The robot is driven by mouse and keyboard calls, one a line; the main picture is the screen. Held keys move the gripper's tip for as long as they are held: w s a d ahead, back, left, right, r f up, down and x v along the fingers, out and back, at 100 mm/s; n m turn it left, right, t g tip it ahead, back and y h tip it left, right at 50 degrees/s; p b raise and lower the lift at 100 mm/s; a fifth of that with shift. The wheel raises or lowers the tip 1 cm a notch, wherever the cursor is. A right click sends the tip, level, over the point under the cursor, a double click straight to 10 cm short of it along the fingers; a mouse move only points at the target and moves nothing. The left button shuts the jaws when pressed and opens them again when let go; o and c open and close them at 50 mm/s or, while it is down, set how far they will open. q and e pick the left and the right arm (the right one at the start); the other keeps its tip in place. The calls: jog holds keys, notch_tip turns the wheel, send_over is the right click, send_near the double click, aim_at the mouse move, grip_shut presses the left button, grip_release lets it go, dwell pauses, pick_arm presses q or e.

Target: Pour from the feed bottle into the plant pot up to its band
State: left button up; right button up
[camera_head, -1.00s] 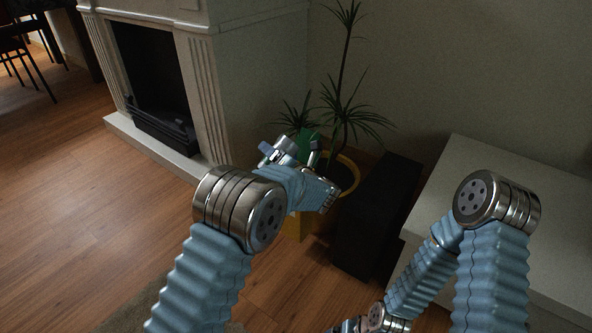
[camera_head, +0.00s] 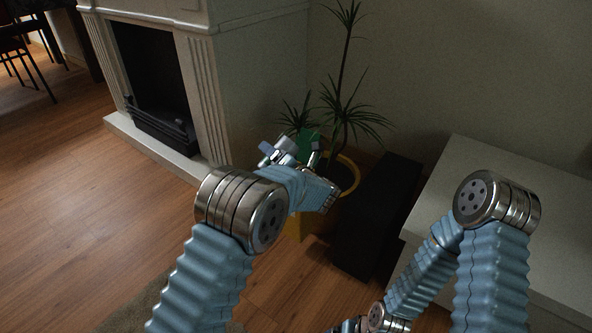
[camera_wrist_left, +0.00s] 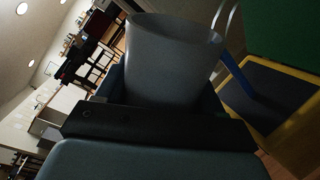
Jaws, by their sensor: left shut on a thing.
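My left gripper (camera_head: 290,152) is beside the plant, partly hidden by its own wrist. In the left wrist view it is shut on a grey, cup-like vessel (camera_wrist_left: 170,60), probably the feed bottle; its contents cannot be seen. The plant pot shows a yellow rim (camera_head: 354,165) around the plant's stem, just right of the gripper. In the left wrist view a yellow-edged box with a dark inside (camera_wrist_left: 268,86), probably the pot, lies right of the vessel. My arm hides part of the pot, and I cannot see its fill level.
The plant's stem and leaves (camera_head: 352,115) rise behind the gripper. A green thing (camera_head: 309,141) stands close behind it. A black box (camera_head: 376,220) and a pale bench (camera_head: 520,180) are to the right. A fireplace (camera_head: 155,85) stands left; the wooden floor (camera_head: 90,210) is clear.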

pick_arm(q)
jog(key=shift+f+m, duration=0.2)
jog(key=shift+m, duration=0.4)
dwell(1.6)
jog(key=shift+f+m, duration=0.15)
jog(key=shift+m, duration=0.25)
dwell(1.3)
jog(key=shift+p, duration=0.5)
